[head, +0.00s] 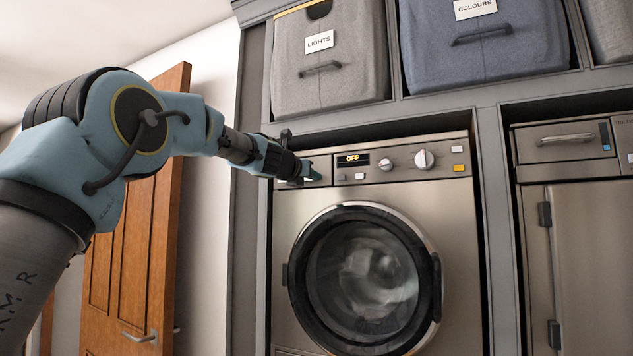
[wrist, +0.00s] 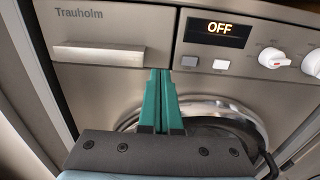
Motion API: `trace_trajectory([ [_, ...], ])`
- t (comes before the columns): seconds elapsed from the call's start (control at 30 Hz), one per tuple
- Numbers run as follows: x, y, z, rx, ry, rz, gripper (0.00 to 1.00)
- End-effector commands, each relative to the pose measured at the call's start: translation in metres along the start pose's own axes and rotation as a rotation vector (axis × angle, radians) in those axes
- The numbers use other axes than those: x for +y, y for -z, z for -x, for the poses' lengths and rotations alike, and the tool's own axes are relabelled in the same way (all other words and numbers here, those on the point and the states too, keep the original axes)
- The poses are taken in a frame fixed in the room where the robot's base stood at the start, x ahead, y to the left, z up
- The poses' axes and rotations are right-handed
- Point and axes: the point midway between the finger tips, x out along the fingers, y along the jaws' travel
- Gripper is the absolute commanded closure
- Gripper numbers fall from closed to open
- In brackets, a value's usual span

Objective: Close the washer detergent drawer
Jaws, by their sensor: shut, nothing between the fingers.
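The washer (head: 455,250) stands in a grey frame with its round door shut. Its detergent drawer (wrist: 110,22) is at the top left of the front, with the name Trauholm and a wide pale handle (wrist: 98,54). In the head view the drawer is mostly hidden behind my gripper (head: 314,176). The green fingers of my gripper (wrist: 163,72) are shut and empty, with their tips at the lower right corner of the drawer front. I cannot tell whether they touch it. A dark seam runs along the drawer's right edge; whether the drawer stands out is unclear.
A display reading OFF (head: 352,160), white buttons and a knob (head: 424,160) are right of the drawer. The grey frame post (head: 262,240) is close on the left. Fabric bins (head: 330,65) sit above. A wooden door (head: 135,250) is at the left.

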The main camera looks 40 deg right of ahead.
Motion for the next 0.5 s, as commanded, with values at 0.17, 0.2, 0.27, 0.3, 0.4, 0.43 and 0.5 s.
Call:
trace_trajectory([
  [0.17, 0.001, 0.006, 0.024, 0.002, -0.002, -0.001, 1.00],
  [0.2, 0.001, 0.005, 0.030, 0.001, -0.002, -0.001, 1.00],
  [0.27, 0.000, 0.006, 0.040, 0.001, -0.001, -0.001, 1.00],
  [0.3, 0.000, 0.006, 0.047, 0.002, -0.001, -0.001, 1.00],
  [0.4, 0.000, 0.006, 0.062, 0.002, -0.002, 0.000, 1.00],
  [0.43, 0.000, 0.005, 0.067, 0.002, -0.002, 0.000, 1.00],
  [0.5, 0.000, 0.005, 0.074, 0.003, 0.000, 0.000, 1.00],
])
